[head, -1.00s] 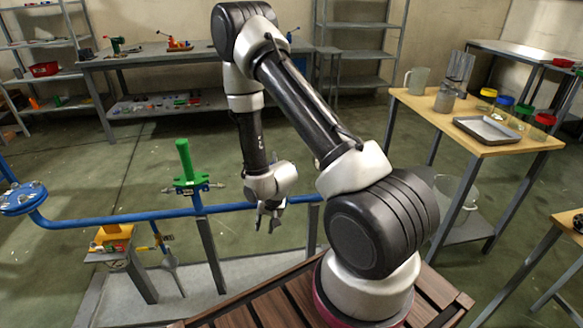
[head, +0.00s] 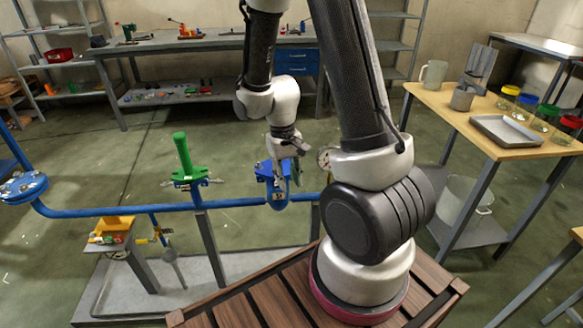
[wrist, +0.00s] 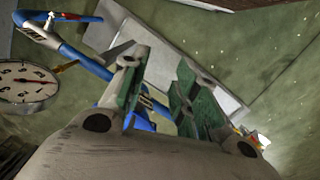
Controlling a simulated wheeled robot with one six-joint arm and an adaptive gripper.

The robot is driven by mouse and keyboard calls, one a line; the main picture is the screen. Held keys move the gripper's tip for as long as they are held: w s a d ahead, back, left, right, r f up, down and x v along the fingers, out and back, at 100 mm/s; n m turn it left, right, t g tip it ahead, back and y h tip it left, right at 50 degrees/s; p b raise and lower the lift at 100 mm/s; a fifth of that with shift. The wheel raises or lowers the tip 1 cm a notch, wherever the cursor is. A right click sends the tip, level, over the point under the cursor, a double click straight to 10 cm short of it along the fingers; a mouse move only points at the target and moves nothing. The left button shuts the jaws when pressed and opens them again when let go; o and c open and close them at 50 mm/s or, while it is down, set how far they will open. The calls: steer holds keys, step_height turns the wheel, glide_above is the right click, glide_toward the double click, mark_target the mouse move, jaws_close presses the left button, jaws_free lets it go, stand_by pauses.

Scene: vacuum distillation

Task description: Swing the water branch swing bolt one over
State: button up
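I cannot single out the water branch swing bolt one in these frames. A blue pipe (head: 110,211) runs across the head view, with a round blue flange (head: 22,187) carrying small metal parts at its left end. A green-handled valve (head: 184,160) stands upright on the pipe, with small metal parts on its sides. My gripper (head: 290,150) is above a blue fitting (head: 272,178) on the pipe and partly hides it. In the wrist view my gripper (wrist: 158,72) has its fingers apart with nothing held between them; the blue pipe (wrist: 85,62) passes behind.
A round gauge (head: 324,157) is right of my gripper and also shows in the wrist view (wrist: 28,84). A small stand with a yellow bin (head: 112,224) is at lower left. A wooden table (head: 470,125) with jars and a tray is at right. Open floor lies behind the pipe.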

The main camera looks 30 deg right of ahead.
steer(key=shift+s+d+r+n, duration=0.15)
steer(key=shift+s+r, duration=0.1)
steer(key=shift+r, duration=0.5)
steer(key=shift+s+d+r+n, duration=0.15)
steer(key=shift+s+r, duration=0.1)
steer(key=shift+r, duration=0.5)
steer(key=shift+r, duration=0.1)
